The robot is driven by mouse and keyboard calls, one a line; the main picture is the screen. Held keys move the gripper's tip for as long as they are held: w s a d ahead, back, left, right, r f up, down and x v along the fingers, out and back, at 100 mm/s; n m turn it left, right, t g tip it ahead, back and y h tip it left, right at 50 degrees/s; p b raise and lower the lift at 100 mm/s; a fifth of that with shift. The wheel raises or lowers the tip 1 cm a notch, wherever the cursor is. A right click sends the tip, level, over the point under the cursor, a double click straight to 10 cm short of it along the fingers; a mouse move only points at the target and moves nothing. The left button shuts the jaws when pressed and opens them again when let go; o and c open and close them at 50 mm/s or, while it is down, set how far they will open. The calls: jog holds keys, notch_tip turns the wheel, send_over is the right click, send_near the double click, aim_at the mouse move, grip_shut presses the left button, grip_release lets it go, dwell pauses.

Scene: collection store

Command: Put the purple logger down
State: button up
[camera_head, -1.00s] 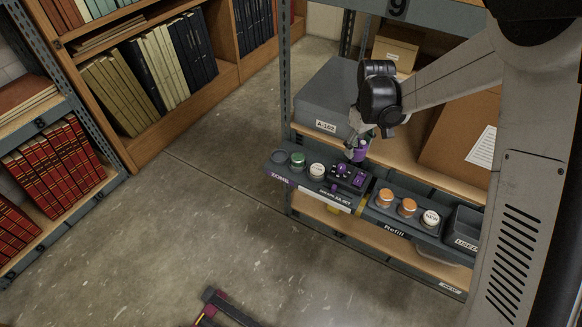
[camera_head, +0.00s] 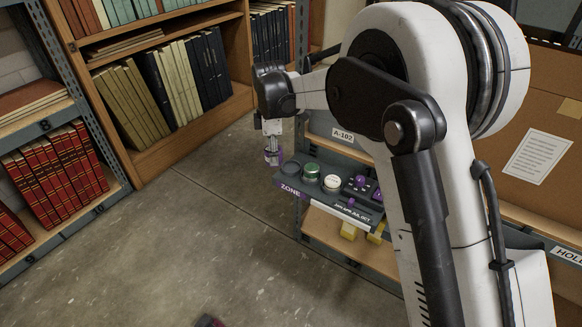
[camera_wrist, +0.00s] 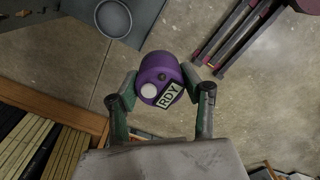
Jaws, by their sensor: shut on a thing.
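The purple logger (camera_wrist: 158,68) is a short cylinder with a white round spot, a small dark spot and a label reading RDY. My gripper (camera_wrist: 162,92) is shut on it, one finger on each side, in the wrist view. In the head view the gripper (camera_head: 271,152) hangs pointing down, with the purple logger (camera_head: 272,159) at its tip, over the floor to the left of the dark tray marked ZONE (camera_head: 318,200). The tray has an empty round recess (camera_head: 282,168) at its left end, and the logger is apart from it. The recess (camera_wrist: 113,18) also shows in the wrist view.
A green-topped jar (camera_head: 311,172) and a white-topped jar (camera_head: 332,183) stand in the tray, beside a block with purple parts (camera_head: 361,188). Bookshelves (camera_head: 150,85) stand behind and left. Open concrete floor (camera_head: 200,230) lies in front. My arm hides the shelf's right part.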

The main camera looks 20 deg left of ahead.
jog(key=b, duration=0.2)
send_over(291, 169)
notch_tip(291, 169, down, 6)
jog(key=shift+f+b, duration=0.75)
jog(key=shift+f, duration=1.15)
jog(key=shift+f, duration=0.35)
jog(key=o, duration=1.3)
jog(key=shift+o, duration=0.2)
notch_tip(291, 169, up, 13)
jog(key=p, duration=0.3)
